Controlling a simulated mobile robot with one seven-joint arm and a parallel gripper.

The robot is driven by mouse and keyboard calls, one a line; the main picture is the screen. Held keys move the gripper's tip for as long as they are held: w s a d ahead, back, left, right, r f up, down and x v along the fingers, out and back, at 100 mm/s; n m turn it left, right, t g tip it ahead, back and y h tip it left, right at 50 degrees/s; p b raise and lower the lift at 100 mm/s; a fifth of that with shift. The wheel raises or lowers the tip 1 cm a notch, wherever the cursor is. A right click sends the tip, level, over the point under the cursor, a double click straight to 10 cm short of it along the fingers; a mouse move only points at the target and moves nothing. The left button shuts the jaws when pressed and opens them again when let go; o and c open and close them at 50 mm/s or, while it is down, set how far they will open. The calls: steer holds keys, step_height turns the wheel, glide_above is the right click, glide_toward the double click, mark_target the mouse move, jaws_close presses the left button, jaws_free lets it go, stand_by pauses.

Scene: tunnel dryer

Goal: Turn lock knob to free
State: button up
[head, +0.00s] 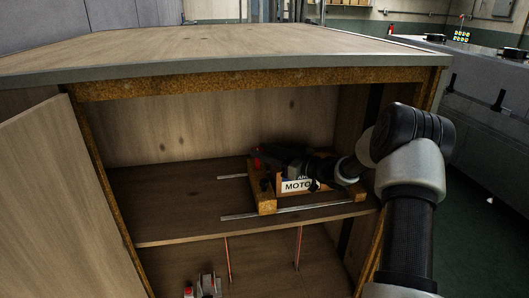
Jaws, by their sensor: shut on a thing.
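A wooden block assembly with a white plate lettered "MOTO…" (296,186) sits on the upper shelf inside an open wooden cabinet. My arm reaches in from the right, and my dark gripper (268,158) lies over the top left of this assembly. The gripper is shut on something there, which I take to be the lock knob. The fingers and dark parts overlap, so the knob itself and its angle cannot be made out. Small red parts (257,163) show beside the gripper's end.
Two metal rails (240,216) run along the upper shelf (160,215) by the block. The cabinet door (55,200) stands open at left. The cabinet top (230,45) overhangs the opening. A small grey and red device (208,284) is on the lower level, near two thin red rods (298,248).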

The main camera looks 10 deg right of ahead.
steer(key=o, duration=1)
steer(key=shift+a+r, duration=0.1)
steer(key=shift+o, duration=0.2)
steer(key=v, duration=1.7)
steer(key=shift+s, duration=0.15)
